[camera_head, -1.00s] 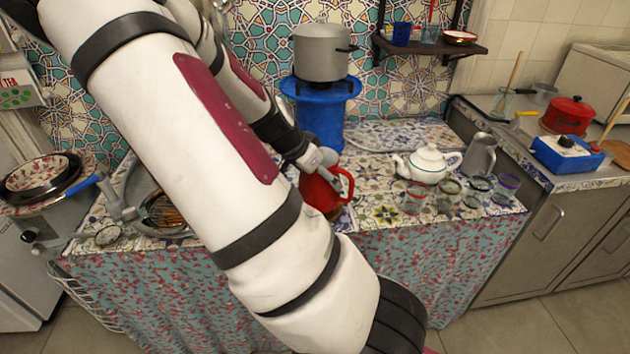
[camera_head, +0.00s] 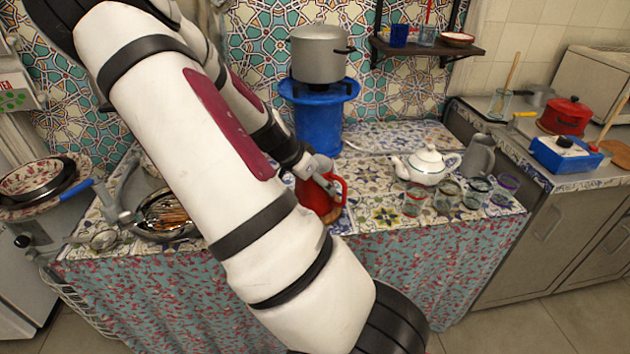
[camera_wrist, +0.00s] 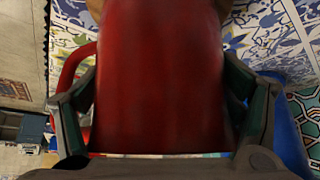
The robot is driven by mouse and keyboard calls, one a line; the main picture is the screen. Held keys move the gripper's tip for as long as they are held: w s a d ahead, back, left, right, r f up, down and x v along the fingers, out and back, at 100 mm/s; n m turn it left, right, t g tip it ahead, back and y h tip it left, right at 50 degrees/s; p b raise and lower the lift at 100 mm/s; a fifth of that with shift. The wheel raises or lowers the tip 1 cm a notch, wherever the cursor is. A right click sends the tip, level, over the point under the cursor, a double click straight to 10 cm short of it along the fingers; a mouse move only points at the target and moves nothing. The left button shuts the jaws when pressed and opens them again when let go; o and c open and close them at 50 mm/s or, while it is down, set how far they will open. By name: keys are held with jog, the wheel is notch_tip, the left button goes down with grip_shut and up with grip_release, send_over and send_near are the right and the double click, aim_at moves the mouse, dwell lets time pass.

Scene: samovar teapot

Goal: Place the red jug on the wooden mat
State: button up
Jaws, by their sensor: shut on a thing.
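The red jug (camera_head: 312,201) is at the front edge of the tiled counter, partly hidden behind my arm. My gripper (camera_head: 325,175) is shut on it, and the jug looks about upright. In the wrist view the red jug (camera_wrist: 160,75) fills the middle, between the two fingers of my gripper (camera_wrist: 165,105). A small brown patch, likely the wooden mat (camera_head: 334,216), shows at the jug's base. Tan edges also show beside the jug at the top of the wrist view. Most of the mat is hidden, and I cannot tell whether the jug touches it.
A blue stand (camera_head: 320,120) with a grey pot (camera_head: 320,55) is behind the jug. A white teapot (camera_head: 428,166), a grey metal pitcher (camera_head: 479,157) and several glasses stand to the right. A metal bowl (camera_head: 165,235) is at left. Bare tiles (camera_head: 378,205) lie right of the jug.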

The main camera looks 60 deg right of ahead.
jog(key=shift+f, duration=0.1)
jog(key=o, duration=1.8)
